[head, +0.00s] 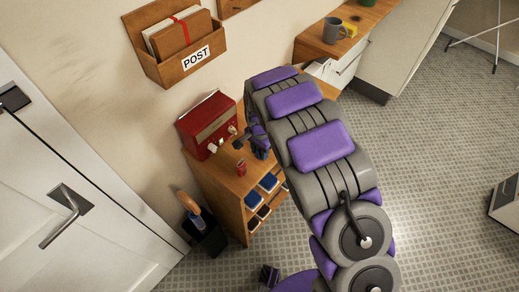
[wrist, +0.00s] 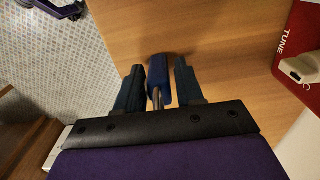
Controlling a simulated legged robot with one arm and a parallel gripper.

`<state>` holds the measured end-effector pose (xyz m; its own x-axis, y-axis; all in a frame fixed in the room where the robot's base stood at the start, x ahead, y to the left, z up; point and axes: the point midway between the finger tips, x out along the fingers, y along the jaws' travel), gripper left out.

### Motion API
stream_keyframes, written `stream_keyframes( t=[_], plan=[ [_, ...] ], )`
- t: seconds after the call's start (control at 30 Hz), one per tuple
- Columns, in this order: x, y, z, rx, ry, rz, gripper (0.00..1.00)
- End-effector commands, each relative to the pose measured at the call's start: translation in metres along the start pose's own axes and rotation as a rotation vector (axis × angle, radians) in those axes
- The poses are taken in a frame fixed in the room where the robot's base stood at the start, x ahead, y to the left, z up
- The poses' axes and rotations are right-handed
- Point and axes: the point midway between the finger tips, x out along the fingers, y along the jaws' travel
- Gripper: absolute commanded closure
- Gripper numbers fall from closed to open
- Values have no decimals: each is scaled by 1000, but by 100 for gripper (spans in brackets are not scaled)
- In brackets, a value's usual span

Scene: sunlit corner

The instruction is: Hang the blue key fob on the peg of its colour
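The blue key fob (wrist: 160,75) shows in the wrist view between my gripper's two dark fingers, with a metal loop at its near end. My gripper (wrist: 159,82) has its fingers apart, one on each side of the fob, with narrow gaps seen beside it. The fob is over or on a wooden top (wrist: 220,40); I cannot tell whether it touches it. In the head view my gripper (head: 258,140) is over the wooden cabinet, partly hidden by my arm, and I cannot make out the fob there. I cannot make out any coloured peg in either view.
Blue items (head: 268,182) sit in the cabinet's front. A wooden POST box (head: 172,65) hangs on the wall. Patterned floor at right is mostly clear.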

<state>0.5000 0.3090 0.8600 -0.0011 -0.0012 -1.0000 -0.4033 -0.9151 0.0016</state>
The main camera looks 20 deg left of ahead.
Motion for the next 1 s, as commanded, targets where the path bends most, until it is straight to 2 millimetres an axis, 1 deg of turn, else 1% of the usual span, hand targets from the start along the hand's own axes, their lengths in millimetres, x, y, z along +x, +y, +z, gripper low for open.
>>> stream_keyframes(
  t=[0.03, 0.1, 0.13, 0.53, 0.67, 0.8, 1.0],
  plan=[
    [0, 0, 0, 0, 0, 0, 58],
    [0, 0, 0, 0, 0, 0, 51],
    [0, 0, 0, 0, 0, 0, 49],
    [2, -1, 0, 0, 1, -2, 49],
    [-27, -1, 0, 0, 2, -3, 49],
    [-61, 2, 1, 0, 2, -2, 49],
    [-104, 1, 1, 0, 1, -3, 49]
  ],
)
